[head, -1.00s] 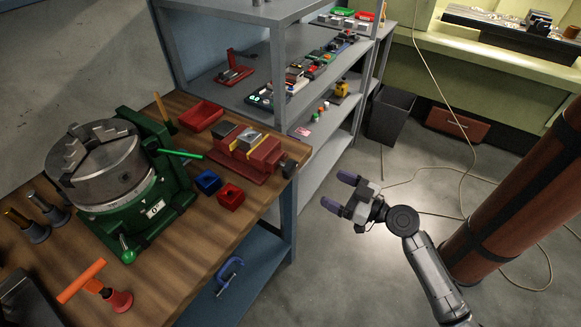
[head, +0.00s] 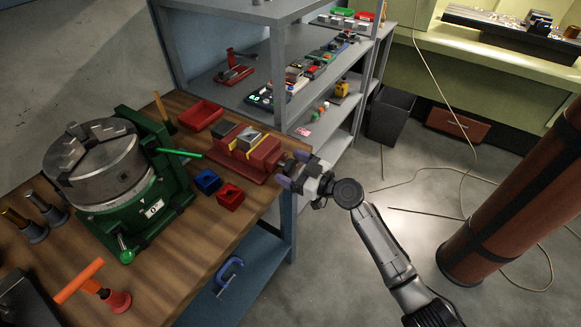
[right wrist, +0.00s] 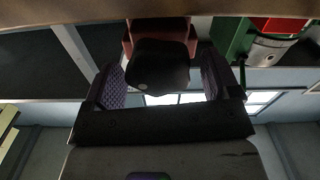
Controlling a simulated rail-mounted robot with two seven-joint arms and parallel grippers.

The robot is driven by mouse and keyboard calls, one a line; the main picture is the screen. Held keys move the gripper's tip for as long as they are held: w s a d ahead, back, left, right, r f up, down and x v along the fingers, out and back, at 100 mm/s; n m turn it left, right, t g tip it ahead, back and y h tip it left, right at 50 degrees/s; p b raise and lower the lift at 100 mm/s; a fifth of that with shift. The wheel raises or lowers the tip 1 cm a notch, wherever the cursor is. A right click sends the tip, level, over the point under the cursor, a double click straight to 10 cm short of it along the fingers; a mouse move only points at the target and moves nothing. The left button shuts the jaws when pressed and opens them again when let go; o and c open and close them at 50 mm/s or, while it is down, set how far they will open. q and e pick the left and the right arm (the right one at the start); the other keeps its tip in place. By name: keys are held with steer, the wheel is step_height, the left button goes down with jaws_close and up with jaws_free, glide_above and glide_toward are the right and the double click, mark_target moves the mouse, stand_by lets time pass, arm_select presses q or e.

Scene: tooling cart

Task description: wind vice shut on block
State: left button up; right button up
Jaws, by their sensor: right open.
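The red vice (head: 258,161) sits at the right edge of the wooden bench, with a grey metal block (head: 249,138) between yellow-edged jaws. Whether the jaws touch the block is too small to tell. My right gripper (head: 291,169) is at the vice's right end, its purple fingertips open on either side of the dark screw knob. In the right wrist view, the black knob (right wrist: 158,68) lies between the two spread fingers (right wrist: 160,82), with visible gaps beside it. The red vice body (right wrist: 160,30) shows behind it. My left gripper is not in view.
On the bench are a green rotary table with a chuck (head: 100,165), a red tray (head: 201,116), a blue bin (head: 207,181) and a red bin (head: 230,196) near the vice. A grey shelf unit (head: 270,60) stands behind. Open floor lies to the right.

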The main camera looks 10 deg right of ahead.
steer(key=shift+w+a, duration=0.15)
steer(key=shift+a, duration=0.05)
steer(key=c, duration=0.9)
